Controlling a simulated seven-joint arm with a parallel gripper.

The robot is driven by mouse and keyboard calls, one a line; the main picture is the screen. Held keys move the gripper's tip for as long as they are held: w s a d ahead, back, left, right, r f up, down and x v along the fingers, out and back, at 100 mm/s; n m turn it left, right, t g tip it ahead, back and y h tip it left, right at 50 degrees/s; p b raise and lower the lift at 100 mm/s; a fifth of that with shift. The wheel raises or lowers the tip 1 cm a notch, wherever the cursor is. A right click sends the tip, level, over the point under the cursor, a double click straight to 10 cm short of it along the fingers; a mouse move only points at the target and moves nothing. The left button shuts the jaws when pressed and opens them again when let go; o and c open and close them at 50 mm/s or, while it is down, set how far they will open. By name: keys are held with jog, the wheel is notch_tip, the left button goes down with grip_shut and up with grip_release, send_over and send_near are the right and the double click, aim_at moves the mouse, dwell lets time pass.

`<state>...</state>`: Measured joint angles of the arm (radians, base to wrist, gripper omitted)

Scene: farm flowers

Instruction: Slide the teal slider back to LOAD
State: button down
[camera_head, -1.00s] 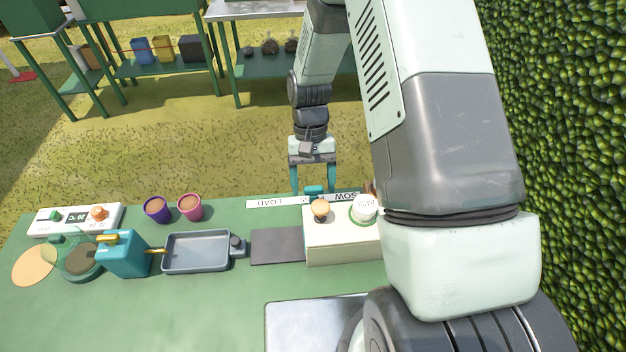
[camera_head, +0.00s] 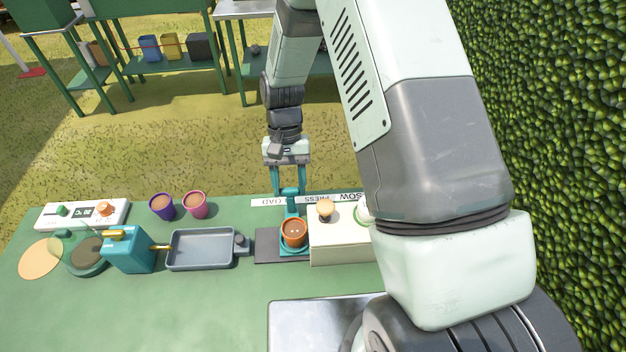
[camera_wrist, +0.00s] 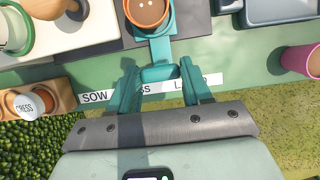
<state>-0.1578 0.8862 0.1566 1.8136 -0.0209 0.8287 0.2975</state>
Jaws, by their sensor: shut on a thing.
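The teal slider (camera_head: 289,208) carries an orange-brown pot (camera_head: 294,232) filled with soil, with small pale dots on it. My gripper (camera_head: 289,192) is shut on the slider's handle, which shows between the fingers in the wrist view (camera_wrist: 160,73). The handle stands between the LOAD and PRESS words of the white label strip (camera_head: 262,202), partly hiding the text. The pot stands just left of the cream box (camera_head: 335,240), out from under it, over the dark grey track (camera_head: 268,246). Bare track shows left of the slider.
Left of the track is a grey tray (camera_head: 200,250) and a teal box with a brass spout (camera_head: 128,250). A purple pot (camera_head: 162,207) and a pink pot (camera_head: 195,205) stand behind them. A hedge borders the right.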

jog(key=a, duration=0.5)
jog(key=shift+a, duration=0.1)
jog(key=shift+c, duration=2.4)
grip_release()
jog(key=shift+r, duration=0.15)
jog(key=v, duration=1)
jog(key=shift+r, duration=0.3)
jog(key=shift+w, duration=0.15)
